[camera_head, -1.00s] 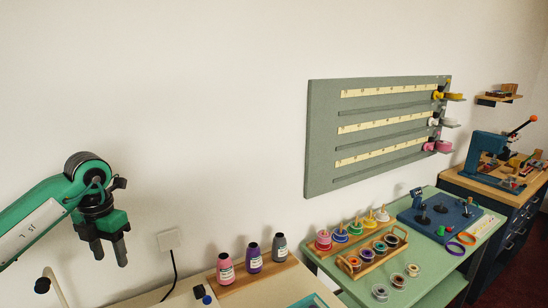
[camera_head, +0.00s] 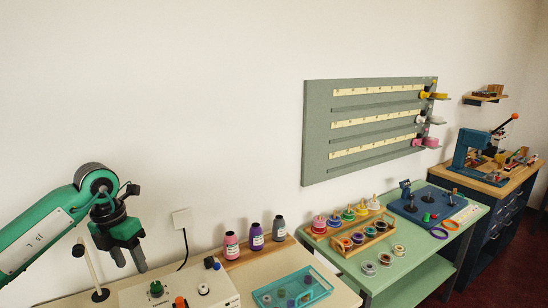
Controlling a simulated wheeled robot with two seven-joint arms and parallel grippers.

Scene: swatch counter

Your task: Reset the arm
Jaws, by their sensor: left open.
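My left gripper (camera_head: 130,264) hangs at the lower left of the head view, on the end of my green left arm (camera_head: 40,232). Its two dark grey fingers point down and are apart, with nothing between them. It is in front of the white wall, to the left of a white box-shaped device (camera_head: 217,291) on the cream counter. No contact with anything shows. My right gripper is not in view.
Three bottles (camera_head: 254,237) stand on a wooden strip. A teal tray (camera_head: 322,292) lies on the cream counter. A green table (camera_head: 345,258) holds spools and a blue base (camera_head: 432,214). A grey board (camera_head: 310,160) hangs on the wall. A thin post (camera_head: 91,265) stands near my left arm.

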